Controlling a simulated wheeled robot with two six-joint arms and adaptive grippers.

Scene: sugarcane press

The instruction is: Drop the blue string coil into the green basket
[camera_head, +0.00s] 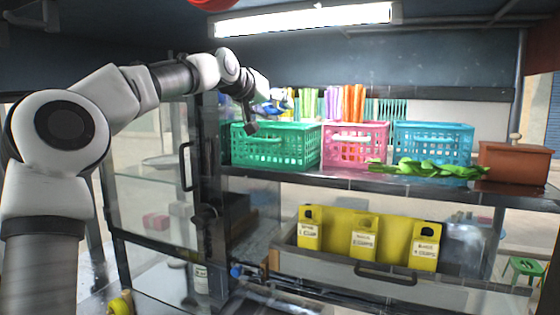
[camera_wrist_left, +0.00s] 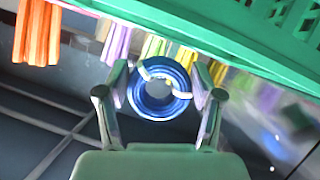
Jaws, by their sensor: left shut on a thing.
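The green basket (camera_head: 270,148) stands at the left end of the upper shelf, and its rim shows in the left wrist view (camera_wrist_left: 240,40). My left gripper (camera_head: 256,110) is by the basket's upper left, at about rim height or a little above. In the left wrist view my left gripper (camera_wrist_left: 158,88) is shut on the blue string coil (camera_wrist_left: 160,112), a round blue ring with pale bands held between both fingers. In the head view only a bit of blue shows beside the gripper, partly hidden. My right gripper is not in view.
A pink basket (camera_head: 355,155) and a blue basket (camera_head: 432,143) stand to the right of the green one. A green twisted bundle (camera_head: 425,170) lies in front, with a brown box (camera_head: 514,163) at the right. Yellow containers (camera_head: 363,243) stand below. A glass door frame is at the left.

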